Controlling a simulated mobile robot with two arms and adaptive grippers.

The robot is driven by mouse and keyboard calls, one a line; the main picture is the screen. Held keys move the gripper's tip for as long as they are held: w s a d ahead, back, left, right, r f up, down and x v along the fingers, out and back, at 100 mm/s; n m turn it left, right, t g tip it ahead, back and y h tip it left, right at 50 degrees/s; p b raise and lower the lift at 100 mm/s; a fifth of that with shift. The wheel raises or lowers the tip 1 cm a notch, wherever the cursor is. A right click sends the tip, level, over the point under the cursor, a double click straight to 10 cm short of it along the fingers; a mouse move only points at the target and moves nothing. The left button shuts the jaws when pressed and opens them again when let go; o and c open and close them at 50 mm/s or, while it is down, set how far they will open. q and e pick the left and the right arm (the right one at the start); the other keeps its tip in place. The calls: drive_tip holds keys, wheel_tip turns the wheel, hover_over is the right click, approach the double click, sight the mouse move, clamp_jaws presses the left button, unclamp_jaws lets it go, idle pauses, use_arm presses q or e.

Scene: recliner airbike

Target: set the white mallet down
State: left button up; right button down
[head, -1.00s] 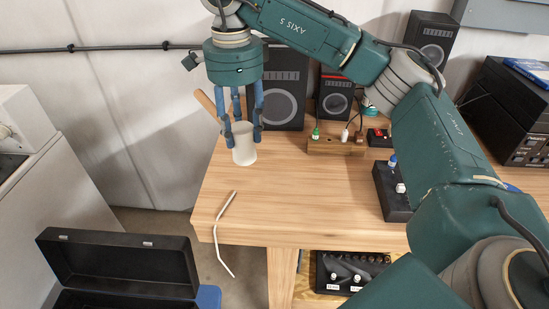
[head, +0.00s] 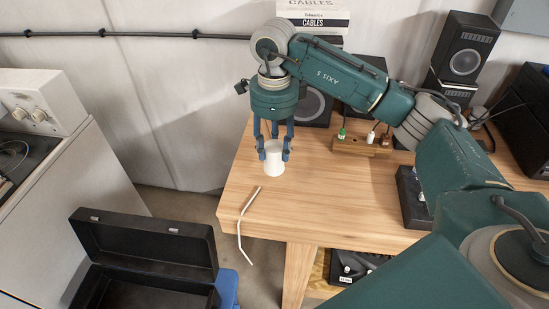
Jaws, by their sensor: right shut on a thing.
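The white mallet (head: 274,163) is upright near the left end of the wooden table. Its pale head shows between the blue fingers of my right gripper (head: 274,152), which is shut on it from above. The mallet's handle is hidden behind the gripper. The head is at or just above the tabletop; I cannot tell if it touches. My left gripper is not in view.
A bent white rod (head: 243,222) overhangs the table's front edge. An open black case (head: 144,240) stands below at the left. A wooden block with small bottles (head: 362,146) sits to the right. The front middle of the wooden table (head: 330,205) is clear.

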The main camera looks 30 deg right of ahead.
sight(274, 162)
wheel_tip(274, 162, down, 5)
drive_tip(key=shift+r+p, duration=0.2)
drive_tip(key=shift+p, duration=0.45)
drive_tip(key=shift+f, duration=0.4)
drive_tip(key=shift+f, duration=0.1)
drive_tip(key=c, duration=1)
unclamp_jaws()
drive_tip(key=shift+c, duration=0.2)
